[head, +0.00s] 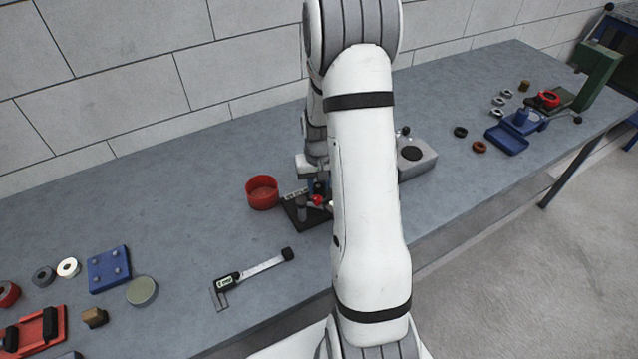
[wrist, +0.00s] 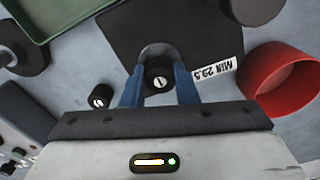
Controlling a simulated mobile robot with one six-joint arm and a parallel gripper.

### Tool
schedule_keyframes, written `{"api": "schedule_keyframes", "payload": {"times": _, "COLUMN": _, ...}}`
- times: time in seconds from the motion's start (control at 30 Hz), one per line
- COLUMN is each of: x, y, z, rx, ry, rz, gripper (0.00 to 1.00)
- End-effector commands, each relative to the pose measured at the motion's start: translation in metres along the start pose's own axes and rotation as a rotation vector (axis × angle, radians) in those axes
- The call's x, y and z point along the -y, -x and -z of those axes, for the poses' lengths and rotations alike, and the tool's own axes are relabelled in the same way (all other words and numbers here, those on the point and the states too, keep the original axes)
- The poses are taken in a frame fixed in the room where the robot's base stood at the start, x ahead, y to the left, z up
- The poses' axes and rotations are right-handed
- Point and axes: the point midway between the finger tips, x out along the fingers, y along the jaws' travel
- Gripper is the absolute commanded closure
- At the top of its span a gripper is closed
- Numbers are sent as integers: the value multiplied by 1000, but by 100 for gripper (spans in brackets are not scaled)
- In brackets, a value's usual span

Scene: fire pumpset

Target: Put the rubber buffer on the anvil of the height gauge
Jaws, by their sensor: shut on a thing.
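The rubber buffer (wrist: 158,81), a short black cylinder with a bright slotted stud end, is between the blue fingers of my gripper (wrist: 159,88), which is shut on it. The height gauge's black base plate (wrist: 125,35) with a "MIN 29.5" label lies beyond it in the wrist view. A round grey anvil (wrist: 158,50) shows just behind the buffer; I cannot tell whether they touch. In the head view the gauge base (head: 294,210) shows, with my gripper (head: 318,188) over its right side, partly hidden by my arm. The buffer is not clear there.
A red bowl (wrist: 285,80) stands close beside the gauge. A second small black part with a slotted stud (wrist: 100,96) and a green tray (wrist: 55,18) lie on the other side. A caliper (head: 250,277) lies in front; bare bench surrounds it.

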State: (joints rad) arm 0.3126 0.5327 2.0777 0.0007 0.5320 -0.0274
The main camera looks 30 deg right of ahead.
Motion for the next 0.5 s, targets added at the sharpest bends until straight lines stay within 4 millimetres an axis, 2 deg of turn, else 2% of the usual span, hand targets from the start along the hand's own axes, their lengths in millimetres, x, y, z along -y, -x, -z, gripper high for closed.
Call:
{"api": "schedule_keyframes", "payload": {"times": 0.33, "x": 1, "y": -6, "z": 0, "rx": -1, "ry": 2, "rz": 0, "gripper": 95}}
{"api": "schedule_keyframes", "payload": {"times": 0.37, "x": 1, "y": -6, "z": 0, "rx": -1, "ry": 2, "rz": 0, "gripper": 73}}
{"api": "schedule_keyframes", "payload": {"times": 0.5, "x": 1, "y": -4, "z": 0, "rx": -1, "ry": 2, "rz": 0, "gripper": 61}}
